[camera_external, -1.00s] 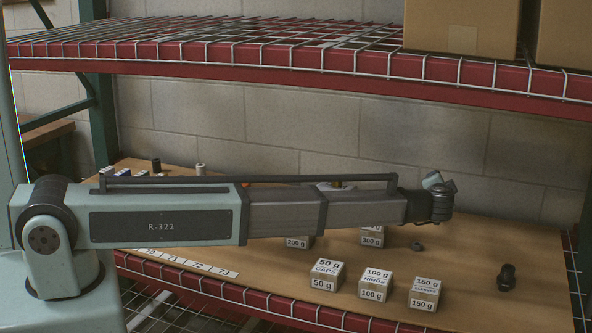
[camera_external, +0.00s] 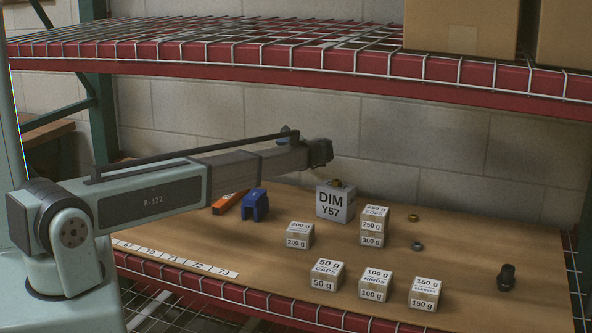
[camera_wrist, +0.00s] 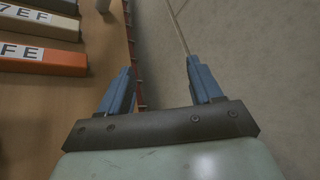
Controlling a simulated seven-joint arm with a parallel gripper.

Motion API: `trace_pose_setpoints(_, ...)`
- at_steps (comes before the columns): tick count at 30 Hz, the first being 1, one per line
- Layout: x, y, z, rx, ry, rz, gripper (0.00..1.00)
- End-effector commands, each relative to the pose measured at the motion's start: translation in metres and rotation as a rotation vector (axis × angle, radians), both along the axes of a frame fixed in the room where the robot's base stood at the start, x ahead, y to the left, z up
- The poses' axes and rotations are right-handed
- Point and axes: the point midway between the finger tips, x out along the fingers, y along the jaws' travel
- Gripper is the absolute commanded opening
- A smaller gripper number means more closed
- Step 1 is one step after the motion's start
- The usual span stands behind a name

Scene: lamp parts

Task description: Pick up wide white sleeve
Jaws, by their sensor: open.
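In the external view no white sleeve shows now, and my arm covers the back left of the board. My gripper (camera_wrist: 158,70) is open and empty, its two blue fingers apart in the wrist view. In the external view the fingers cannot be made out at the arm's end.
An orange bar (camera_wrist: 40,59) and a cream labelled bar (camera_wrist: 38,24) lie left of my gripper. A blue bracket (camera_external: 255,204), a DIM Y57 box (camera_external: 336,202) and several weight-labelled boxes stand on the board. A dark fitting (camera_external: 507,277) stands right. The upper shelf (camera_external: 300,68) hangs above.

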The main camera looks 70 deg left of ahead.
Motion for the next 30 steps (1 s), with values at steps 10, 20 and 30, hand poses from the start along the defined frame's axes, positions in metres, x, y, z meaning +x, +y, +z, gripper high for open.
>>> trace_pose_setpoints(10,-0.118,0.079,-0.035,-0.342,0.453,0.101,0.64)
trace_pose_setpoints(20,-0.154,0.100,-0.048,-0.457,0.564,0.109,0.64)
trace_pose_setpoints(30,-0.187,0.139,-0.069,-0.455,0.561,0.109,0.64)
